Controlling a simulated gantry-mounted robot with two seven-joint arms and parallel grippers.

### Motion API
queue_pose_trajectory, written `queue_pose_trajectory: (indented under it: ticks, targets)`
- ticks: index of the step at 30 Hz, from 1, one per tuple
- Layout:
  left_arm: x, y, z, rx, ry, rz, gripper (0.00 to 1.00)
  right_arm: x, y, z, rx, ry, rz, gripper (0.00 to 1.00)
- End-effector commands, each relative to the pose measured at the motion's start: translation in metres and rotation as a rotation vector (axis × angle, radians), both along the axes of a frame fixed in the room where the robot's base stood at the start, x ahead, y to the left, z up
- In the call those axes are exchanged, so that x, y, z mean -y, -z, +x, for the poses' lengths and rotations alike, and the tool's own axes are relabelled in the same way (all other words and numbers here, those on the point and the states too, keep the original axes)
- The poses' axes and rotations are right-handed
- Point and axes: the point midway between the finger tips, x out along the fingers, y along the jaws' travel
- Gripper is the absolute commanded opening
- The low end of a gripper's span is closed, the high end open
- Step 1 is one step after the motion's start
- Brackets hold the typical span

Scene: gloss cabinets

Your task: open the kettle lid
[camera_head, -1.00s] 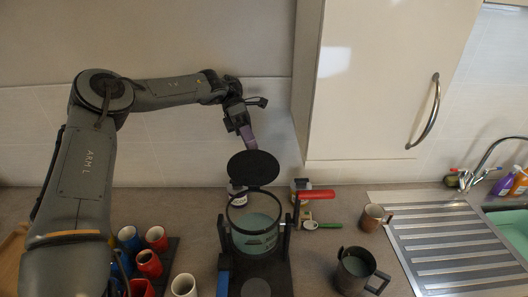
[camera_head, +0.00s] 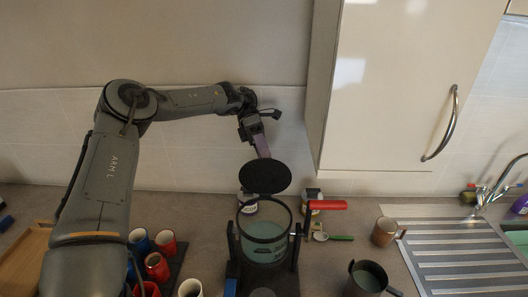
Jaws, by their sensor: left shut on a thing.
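The kettle (camera_head: 263,248) is a clear vessel with a black rim and a pale green lower part, held in a dark stand at the lower middle. Its round black lid (camera_head: 265,177) is raised above and behind the rim, so the kettle's mouth is open to view. My left gripper (camera_head: 262,148) reaches in from the left and has its purple fingers shut at the lid's far upper edge. The exact contact is too small to make out. My right gripper is not in view.
A red-handled item (camera_head: 328,204) is close right of the kettle. A copper-coloured mug (camera_head: 383,232) and a dark pitcher (camera_head: 369,279) stand farther right, near the ribbed drainer (camera_head: 455,250). Red cups (camera_head: 157,266) are at left. A cabinet (camera_head: 385,95) hangs upper right.

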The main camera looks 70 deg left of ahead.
Motion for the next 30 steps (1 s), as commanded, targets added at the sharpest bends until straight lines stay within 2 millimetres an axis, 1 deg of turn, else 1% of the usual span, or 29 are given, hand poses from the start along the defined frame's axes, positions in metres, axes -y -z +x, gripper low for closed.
queue_pose_trajectory:
  ticks: [1,7,11,16,23,24,25,30]
  targets:
    - [-0.001,0.007,-0.001,-0.007,-0.009,0.002,0.40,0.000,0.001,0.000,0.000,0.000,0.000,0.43]
    - [-0.002,0.006,0.000,-0.007,-0.010,0.003,0.40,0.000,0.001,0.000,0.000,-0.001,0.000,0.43]
    - [-0.006,0.004,0.000,-0.006,-0.011,0.004,0.40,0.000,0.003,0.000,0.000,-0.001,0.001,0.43]
    - [-0.020,-0.004,0.001,-0.005,-0.011,0.003,0.40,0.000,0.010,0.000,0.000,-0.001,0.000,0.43]
    - [-0.046,-0.023,0.001,-0.002,-0.008,0.005,0.40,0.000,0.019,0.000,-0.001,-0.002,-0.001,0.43]
    - [-0.048,-0.034,0.001,-0.004,-0.005,0.003,0.40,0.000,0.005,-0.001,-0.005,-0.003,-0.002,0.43]
    - [-0.049,-0.037,0.002,-0.004,-0.003,0.003,0.40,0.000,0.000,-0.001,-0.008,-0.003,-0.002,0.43]
    - [-0.057,-0.041,0.002,-0.005,-0.002,0.001,0.40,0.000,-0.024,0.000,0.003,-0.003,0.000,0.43]
